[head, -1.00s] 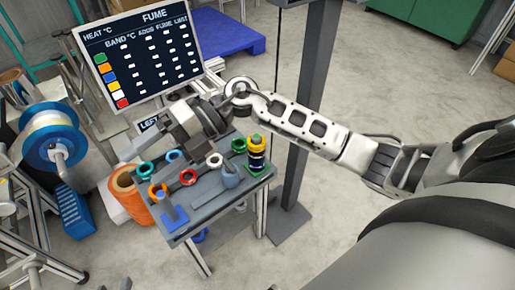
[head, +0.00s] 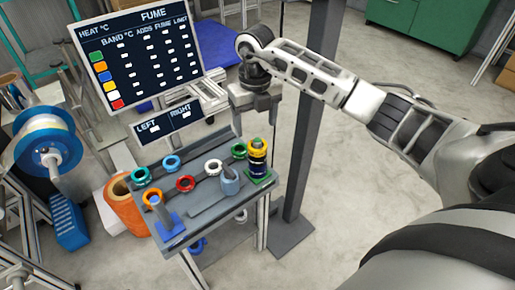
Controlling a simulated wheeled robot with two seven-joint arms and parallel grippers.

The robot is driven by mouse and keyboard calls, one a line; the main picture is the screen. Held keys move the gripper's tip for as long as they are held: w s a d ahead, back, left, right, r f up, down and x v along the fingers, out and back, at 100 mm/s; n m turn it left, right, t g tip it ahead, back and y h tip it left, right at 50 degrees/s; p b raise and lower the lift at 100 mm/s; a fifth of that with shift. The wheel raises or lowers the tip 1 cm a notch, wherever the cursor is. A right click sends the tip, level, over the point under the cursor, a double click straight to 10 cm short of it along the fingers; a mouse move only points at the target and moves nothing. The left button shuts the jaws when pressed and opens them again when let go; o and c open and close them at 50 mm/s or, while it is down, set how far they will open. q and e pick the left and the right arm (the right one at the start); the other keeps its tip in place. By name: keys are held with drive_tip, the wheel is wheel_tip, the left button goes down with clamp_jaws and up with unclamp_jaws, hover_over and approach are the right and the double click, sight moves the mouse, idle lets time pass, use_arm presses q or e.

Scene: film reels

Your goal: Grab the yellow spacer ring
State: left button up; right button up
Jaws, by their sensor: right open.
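The yellow spacer ring (head: 258,146) sits at the top of a dark stack (head: 257,163) at the right back corner of the small grey table (head: 207,222). The stack stands on a green base (head: 263,179). A dark green tip pokes up through the ring. My right gripper (head: 255,120) points down just above the ring, open and apart from it. Its fingers are small and partly hard to make out. My left gripper is not in view.
Green (head: 239,151), white (head: 213,167), red (head: 185,184), blue (head: 171,163) and teal (head: 141,176) rings lie on the table. An orange ring (head: 152,198) is by a blue stand (head: 169,225). A grey post (head: 298,175) rises right of the table; a sign board (head: 142,60) stands behind.

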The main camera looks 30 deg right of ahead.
sight(257, 139)
drive_tip(key=shift+f, duration=0.6)
drive_tip(key=f, duration=0.5)
drive_tip(key=shift+s+d+f+b, duration=0.1)
drive_tip(key=shift+s+b, duration=0.1)
drive_tip(key=shift+b, duration=0.2)
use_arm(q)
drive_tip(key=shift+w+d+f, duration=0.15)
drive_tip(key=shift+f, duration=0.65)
use_arm(e)
drive_tip(key=c, duration=1.1)
